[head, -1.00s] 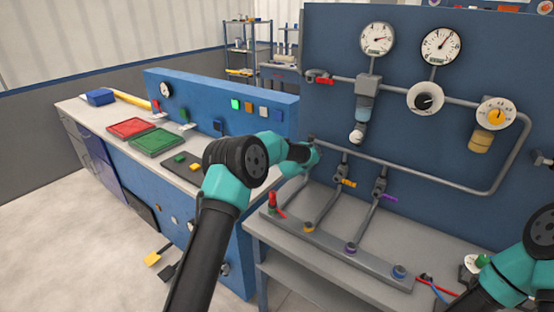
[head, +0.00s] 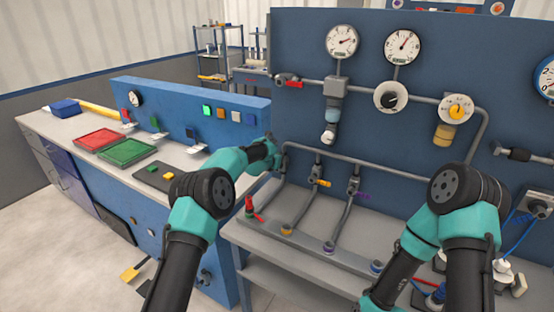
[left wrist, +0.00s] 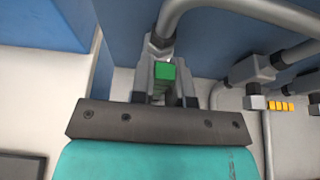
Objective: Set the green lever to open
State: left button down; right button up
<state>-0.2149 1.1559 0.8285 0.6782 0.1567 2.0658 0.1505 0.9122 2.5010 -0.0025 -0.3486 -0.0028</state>
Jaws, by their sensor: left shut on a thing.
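The green lever (left wrist: 165,72) shows in the left wrist view as a short green block below a grey pipe bend. My left gripper (left wrist: 163,92) is shut on it, with its fingers on either side of the green end. In the head view my left gripper (head: 272,155) reaches the left end of the pipe run on the blue panel. The green lever is hidden there behind my gripper and arm. How far the lever is turned I cannot tell. My right arm stands at the lower right of the head view, its fingertips out of view.
A yellow lever (head: 324,183) and a purple lever (head: 363,196) are on valves to the right of the gripper. Gauges (head: 342,42) and dials hang higher on the panel (head: 300,40). A blue console stands at left.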

pick_arm(q)
jog(key=c, duration=1.1)
grip_release()
jog(key=shift+s+a, duration=0.1)
jog(key=v, duration=1.7)
jog(key=shift+r, duration=0.15)
